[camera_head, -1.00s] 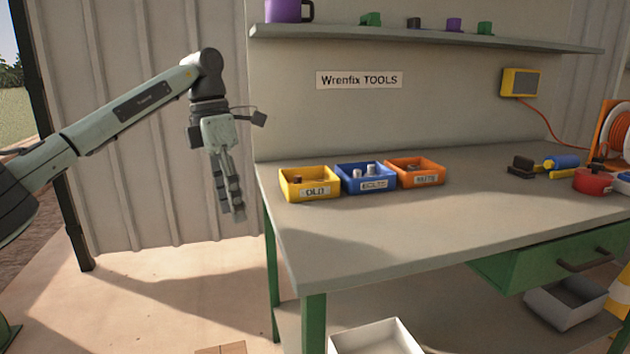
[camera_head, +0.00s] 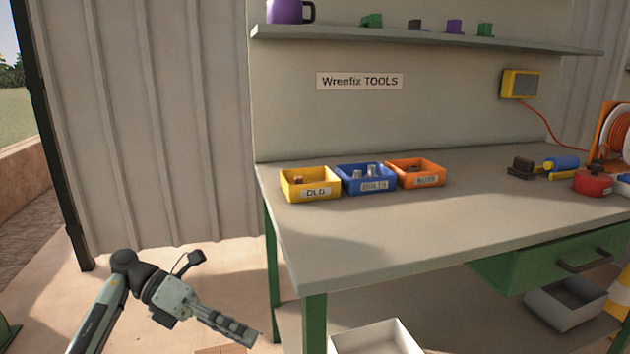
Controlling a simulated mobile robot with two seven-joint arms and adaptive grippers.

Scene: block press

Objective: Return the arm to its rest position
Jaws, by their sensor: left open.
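My left gripper (camera_head: 250,338) is low in the head view, left of the workbench (camera_head: 400,237) and below the level of its top. It points down and to the right, toward the bench's front leg, with a gap between them. It is open and I see nothing held in it; its fingers overlap from this angle. My left arm comes up from the lower left edge and bends at the wrist. My right gripper is not in view.
Yellow (camera_head: 311,185), blue (camera_head: 366,179) and orange (camera_head: 417,173) bins stand on the bench's left part. A white bin (camera_head: 376,338) is low beside the front leg. A red pot-like item (camera_head: 592,183) stands at right. The floor left of the bench is open.

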